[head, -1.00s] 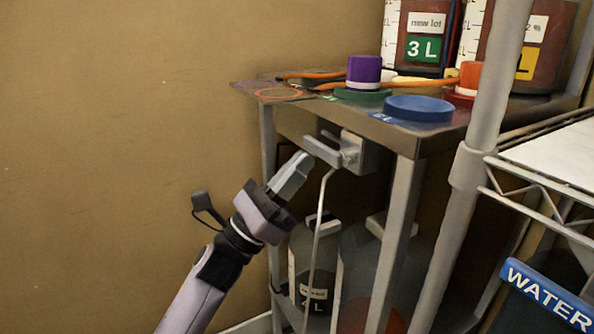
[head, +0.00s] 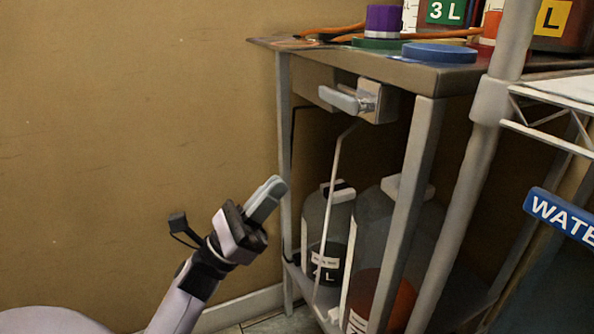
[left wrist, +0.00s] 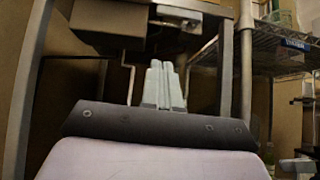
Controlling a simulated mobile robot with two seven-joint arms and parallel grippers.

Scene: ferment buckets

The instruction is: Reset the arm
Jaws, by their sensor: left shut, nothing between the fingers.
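My left gripper (head: 268,197) is shut and empty in the head view. It is in free air left of the metal table (head: 427,78), below the level of its top and apart from it. In the left wrist view the shut fingers (left wrist: 158,80) point toward the space under the table. A grey lever handle (head: 340,99) on a metal box is fixed under the tabletop, above and right of the gripper. My right gripper is not in view.
Two large bottles, a smaller one (head: 325,235) and a bigger one (head: 385,250), stand on the table's lower shelf. A wire rack with a WATER sign (head: 562,213) stands right. Open room lies before the tan wall (head: 130,110).

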